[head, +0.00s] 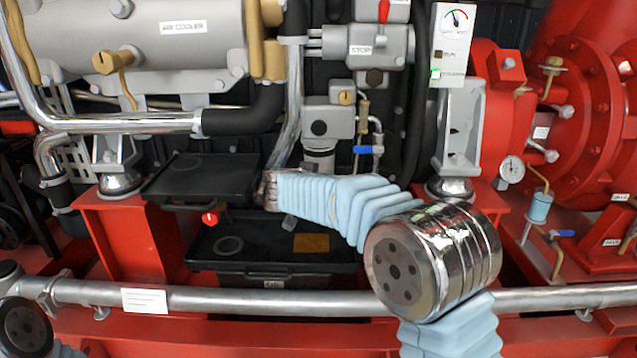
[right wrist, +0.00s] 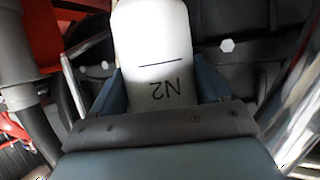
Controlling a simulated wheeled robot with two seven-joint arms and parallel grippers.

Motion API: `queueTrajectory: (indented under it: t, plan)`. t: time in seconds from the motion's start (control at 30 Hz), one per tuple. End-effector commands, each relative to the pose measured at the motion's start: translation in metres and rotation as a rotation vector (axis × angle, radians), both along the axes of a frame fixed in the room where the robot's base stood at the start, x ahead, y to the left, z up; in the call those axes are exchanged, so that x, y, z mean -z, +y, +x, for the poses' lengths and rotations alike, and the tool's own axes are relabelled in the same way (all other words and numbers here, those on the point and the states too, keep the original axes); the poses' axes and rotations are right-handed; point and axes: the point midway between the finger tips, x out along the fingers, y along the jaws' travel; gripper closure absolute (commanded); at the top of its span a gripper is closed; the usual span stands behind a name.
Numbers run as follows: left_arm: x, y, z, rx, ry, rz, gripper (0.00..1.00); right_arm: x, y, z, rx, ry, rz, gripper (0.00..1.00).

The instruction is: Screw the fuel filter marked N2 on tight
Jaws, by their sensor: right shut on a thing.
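The fuel filter marked N2 (right wrist: 158,50) is a white cylinder with a dark line and upside-down lettering in the right wrist view. My right gripper (right wrist: 162,88) is shut on it, with one blue-grey finger on each side. In the head view, a white cylinder (head: 319,160) sits under a grey filter housing (head: 327,122); its lower part is hidden behind my right forearm and no marking can be read. My right fingers are hidden there too. The filter's threaded end and any gap at its seat cannot be seen. My left gripper is out of view.
A black tray (head: 203,180) and a lower black box (head: 275,268) lie left of and below my right forearm. A chrome pipe (head: 290,100) and a black hose (head: 417,90) flank the housing. A long grey rail (head: 230,298) crosses in front.

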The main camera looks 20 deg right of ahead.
Motion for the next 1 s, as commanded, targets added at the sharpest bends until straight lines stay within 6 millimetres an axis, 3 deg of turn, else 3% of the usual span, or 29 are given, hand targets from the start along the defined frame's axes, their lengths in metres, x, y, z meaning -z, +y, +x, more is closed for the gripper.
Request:
queueTrajectory:
  t: [1.0]
  plan:
    - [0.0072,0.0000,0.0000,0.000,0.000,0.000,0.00,-0.0019,0.0003,0.0003,-0.001,-0.003,-0.001,0.74]
